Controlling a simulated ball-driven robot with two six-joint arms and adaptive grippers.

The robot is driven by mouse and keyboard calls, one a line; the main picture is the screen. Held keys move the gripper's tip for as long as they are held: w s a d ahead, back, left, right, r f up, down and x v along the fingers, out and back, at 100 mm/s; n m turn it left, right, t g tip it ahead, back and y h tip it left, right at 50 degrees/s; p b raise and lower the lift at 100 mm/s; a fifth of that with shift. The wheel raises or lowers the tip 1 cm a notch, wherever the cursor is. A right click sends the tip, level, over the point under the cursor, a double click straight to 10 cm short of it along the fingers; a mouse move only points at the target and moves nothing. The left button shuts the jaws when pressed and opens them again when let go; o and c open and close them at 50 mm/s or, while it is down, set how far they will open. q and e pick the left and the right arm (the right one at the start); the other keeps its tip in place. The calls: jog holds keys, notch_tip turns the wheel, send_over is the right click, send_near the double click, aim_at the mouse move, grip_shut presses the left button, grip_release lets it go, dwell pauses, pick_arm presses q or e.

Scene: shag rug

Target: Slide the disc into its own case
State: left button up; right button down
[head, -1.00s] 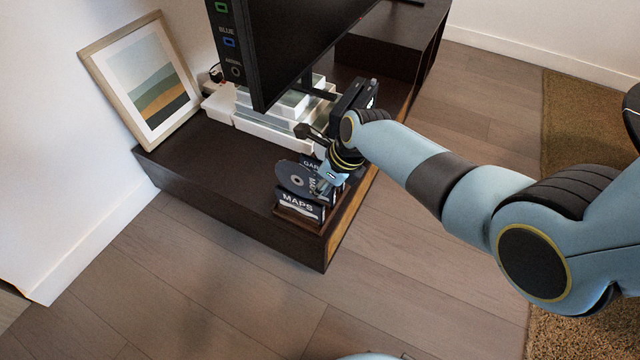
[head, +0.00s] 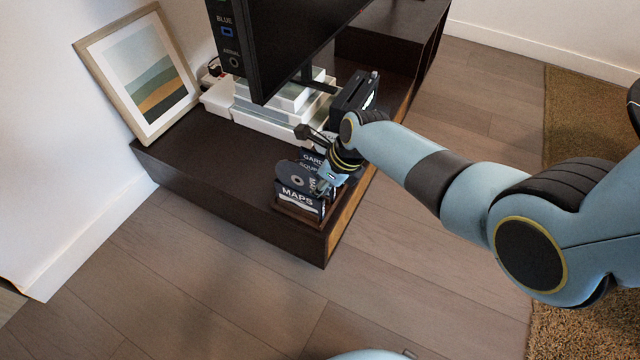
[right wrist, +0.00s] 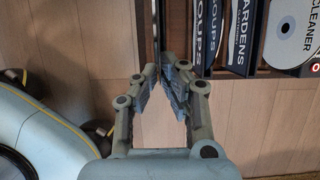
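The grey disc (head: 296,180) with its pale hub stands on edge just behind the white-lettered MAPS case (head: 298,196), its lower part hidden by that case. My right gripper (head: 326,181) is at the disc's right side, low over the rack. In the right wrist view the fingers (right wrist: 163,72) converge on a thin dark edge that looks like the disc seen edge-on. Whether the disc is inside a case or just behind MAPS I cannot tell. Behind it stand SOUPS (right wrist: 208,30) and GARDENS (right wrist: 243,30) cases. My left gripper is out of view.
The rack (right wrist: 240,72) stands at the front corner of the dark media bench (head: 225,165). A television (head: 285,45), white boxes (head: 265,122) and a leaning picture (head: 145,75) are behind.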

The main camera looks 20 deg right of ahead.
jog(key=shift+f+b, duration=0.55)
jog(key=shift+f, duration=0.35)
jog(key=c, duration=1.4)
grip_release()
jog(key=v, duration=1.2)
